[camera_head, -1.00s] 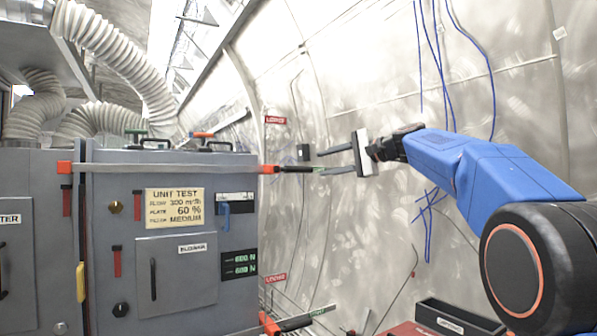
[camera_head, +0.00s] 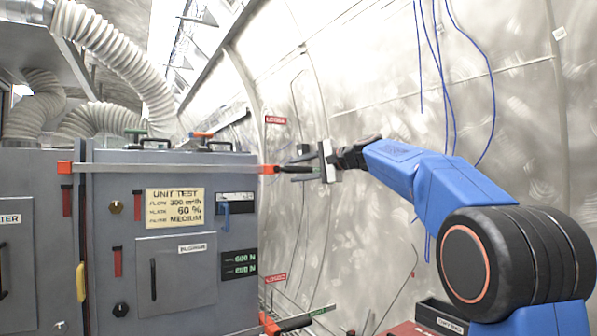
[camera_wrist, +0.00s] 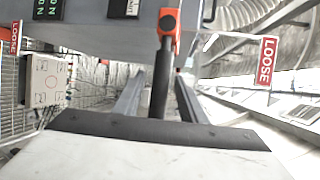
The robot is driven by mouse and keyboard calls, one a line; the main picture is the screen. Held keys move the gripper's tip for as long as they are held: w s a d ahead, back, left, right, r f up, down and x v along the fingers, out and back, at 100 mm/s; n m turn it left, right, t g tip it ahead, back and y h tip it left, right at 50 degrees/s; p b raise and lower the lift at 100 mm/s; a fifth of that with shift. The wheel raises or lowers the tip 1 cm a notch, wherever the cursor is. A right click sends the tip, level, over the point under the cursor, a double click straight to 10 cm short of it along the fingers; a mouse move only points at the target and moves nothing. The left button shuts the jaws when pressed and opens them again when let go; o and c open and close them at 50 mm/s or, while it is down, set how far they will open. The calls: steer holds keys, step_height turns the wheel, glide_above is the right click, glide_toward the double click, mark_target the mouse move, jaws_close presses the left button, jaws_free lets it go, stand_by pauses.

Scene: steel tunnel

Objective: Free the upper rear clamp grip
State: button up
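The upper clamp has a long bar (camera_head: 190,168) across the grey unit's upper front and an orange jaw (camera_head: 268,169) at its right end. In the wrist view its orange jaw (camera_wrist: 168,22) is at top centre, and its black grip (camera_wrist: 161,80) runs down from it. My gripper (camera_head: 291,165) is at the clamp's right end, its fingers pointing left. In the wrist view my gripper (camera_wrist: 160,92) is open. The black grip lies between the two fingers, with gaps visible on both sides. In the head view the fingers mostly hide the grip.
A lower clamp (camera_head: 292,323) with an orange end sits below. Red labels mark the wall side; one reads LOOSE (camera_wrist: 266,61) in the wrist view. The curved steel wall (camera_head: 370,240) is close behind my arm. A black tray (camera_head: 441,318) stands low at the right.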

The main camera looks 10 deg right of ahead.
steer(key=shift+f, duration=0.1)
jaws_close()
steer(key=shift+a+r+n+h, duration=0.2)
steer(key=shift+r+n+h, duration=0.4)
steer(key=shift+r+n, duration=0.5)
steer(key=shift+s+a+r+n+h, duration=0.1)
steer(key=shift+a+r+n+h, duration=0.1)
steer(key=shift+r+n+h, duration=0.25)
steer(key=shift+s+a+r+n+h, duration=0.15)
steer(key=shift+r+n+h, duration=0.1)
steer(key=shift+r+n, duration=0.25)
steer(key=n, duration=0.1)
steer(key=a+r+n+h, duration=0.2)
steer(key=shift+s+r, duration=0.25)
steer(key=shift+s+a+r+n+h, duration=0.2)
steer(key=shift+a+r+n+h, duration=0.2)
steer(key=shift+a+n+h, duration=0.2)
steer(key=shift+s+a+r+n+h, duration=0.2)
steer(key=shift+a+r+n+h, duration=0.15)
steer(key=shift+a+n+h, duration=0.25)
steer(key=shift+t, duration=0.3)
